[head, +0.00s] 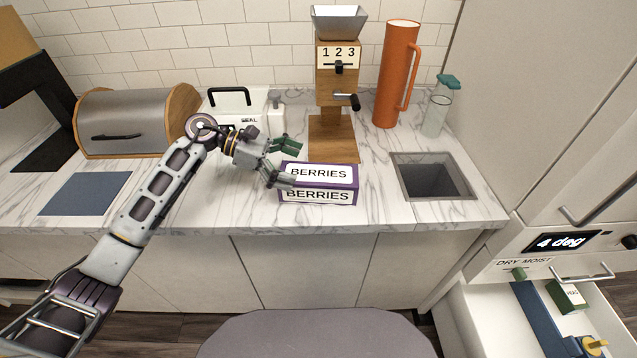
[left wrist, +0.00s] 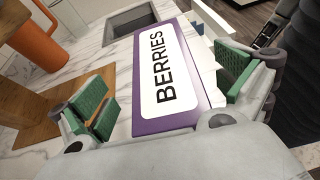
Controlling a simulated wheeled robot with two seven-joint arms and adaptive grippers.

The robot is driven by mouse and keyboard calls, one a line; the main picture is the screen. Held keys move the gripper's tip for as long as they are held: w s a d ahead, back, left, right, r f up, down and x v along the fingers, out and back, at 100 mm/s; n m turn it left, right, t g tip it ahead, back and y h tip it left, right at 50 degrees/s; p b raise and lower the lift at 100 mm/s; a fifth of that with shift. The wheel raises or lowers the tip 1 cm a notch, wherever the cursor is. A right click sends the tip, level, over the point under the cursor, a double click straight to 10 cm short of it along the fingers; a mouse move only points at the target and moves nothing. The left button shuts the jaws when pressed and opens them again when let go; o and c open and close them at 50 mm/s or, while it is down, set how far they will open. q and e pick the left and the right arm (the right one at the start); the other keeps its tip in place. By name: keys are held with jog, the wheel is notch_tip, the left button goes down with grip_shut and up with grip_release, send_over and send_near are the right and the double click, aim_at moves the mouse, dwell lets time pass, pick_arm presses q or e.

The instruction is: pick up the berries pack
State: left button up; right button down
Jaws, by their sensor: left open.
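The berries pack (head: 318,183) is a purple box with white "BERRIES" labels, lying on the marble counter near its front edge. My left gripper (head: 283,163) is open at the pack's left end, one finger toward the back and one toward the front. In the left wrist view the pack (left wrist: 166,75) lies between the two green-padded fingers, closer to the right finger. Gaps show on both sides, so the fingers do not appear closed on it. My right gripper is not in view.
A wooden dispenser (head: 335,130) stands just behind the pack. A square sink opening (head: 432,177) is to the right. An orange pitcher (head: 396,75), a glass bottle (head: 436,112), a white "SEAL" box (head: 232,108) and a bread bin (head: 130,120) stand further back. A drawer (head: 540,310) is open at lower right.

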aim_at(316, 173)
pick_arm(q)
jog(key=shift+d+f, duration=0.15)
jog(key=shift+d, duration=0.35)
jog(key=shift+p+x, duration=0.4)
jog(key=shift+x, duration=1.15)
jog(key=shift+d+f, duration=0.1)
jog(key=shift+d, duration=0.05)
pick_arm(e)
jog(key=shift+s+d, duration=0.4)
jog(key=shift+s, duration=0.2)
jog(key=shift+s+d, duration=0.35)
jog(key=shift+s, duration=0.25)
pick_arm(q)
jog(key=shift+s, duration=0.1)
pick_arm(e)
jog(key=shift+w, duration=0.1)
pick_arm(q)
jog(key=c, duration=1.6)
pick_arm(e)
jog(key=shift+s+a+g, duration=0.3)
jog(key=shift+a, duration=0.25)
